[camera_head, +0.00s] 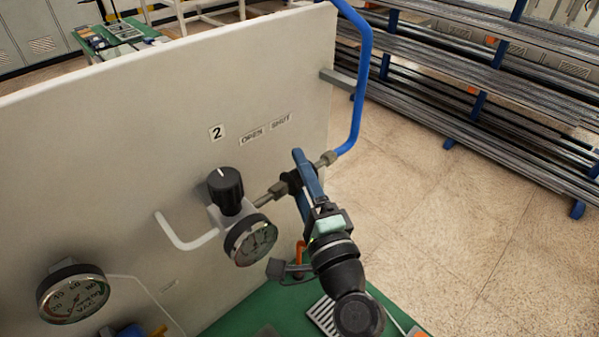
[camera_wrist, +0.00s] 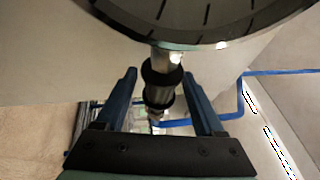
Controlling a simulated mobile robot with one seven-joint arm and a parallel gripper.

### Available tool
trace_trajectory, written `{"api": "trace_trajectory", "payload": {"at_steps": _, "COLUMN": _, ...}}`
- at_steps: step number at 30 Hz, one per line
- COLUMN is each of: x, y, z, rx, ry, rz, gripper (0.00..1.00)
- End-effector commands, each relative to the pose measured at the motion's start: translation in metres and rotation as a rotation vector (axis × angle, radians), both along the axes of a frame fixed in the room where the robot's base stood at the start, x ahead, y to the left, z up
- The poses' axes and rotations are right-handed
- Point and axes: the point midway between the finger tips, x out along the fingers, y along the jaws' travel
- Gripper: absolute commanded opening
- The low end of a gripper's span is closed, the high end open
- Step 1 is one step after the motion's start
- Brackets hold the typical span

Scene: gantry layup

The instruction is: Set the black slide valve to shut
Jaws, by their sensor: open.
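The black slide valve (camera_head: 288,183) is a dark ringed sleeve on a short metal pipe, between silver fittings, in front of the upright white panel. The OPEN label (camera_head: 252,136) and the SHUT label (camera_head: 281,121) are on the panel above, SHUT to the right. My gripper (camera_head: 298,160) is at the sleeve and partly hides it in the head view, so I cannot tell its slide position. In the wrist view the black sleeve (camera_wrist: 160,85) lies between my gripper's two blue fingers (camera_wrist: 159,74). They are apart, with a gap on each side.
A black knob (camera_head: 226,190) and a round gauge (camera_head: 250,240) sit left of the valve. A blue pipe (camera_head: 362,75) bends up at the right. Another gauge (camera_head: 72,292) is lower left. A green table surface (camera_head: 255,307) is below. Racks of bars (camera_head: 470,80) stand behind.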

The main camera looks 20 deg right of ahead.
Motion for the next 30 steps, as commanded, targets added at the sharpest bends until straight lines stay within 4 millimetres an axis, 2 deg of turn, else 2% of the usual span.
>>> {"api": "trace_trajectory", "payload": {"at_steps": 3, "x": -0.0001, "y": 0.0001, "z": -0.0001, "rx": 0.000, "ry": 0.000, "rz": 0.000, "gripper": 0.70}}
{"api": "trace_trajectory", "payload": {"at_steps": 15, "x": -0.0003, "y": 0.0001, "z": 0.0000, "rx": 0.000, "ry": 0.000, "rz": 0.000, "gripper": 0.00}}
{"api": "trace_trajectory", "payload": {"at_steps": 30, "x": -0.0004, "y": -0.0001, "z": 0.0000, "rx": 0.000, "ry": 0.000, "rz": 0.000, "gripper": 0.00}}
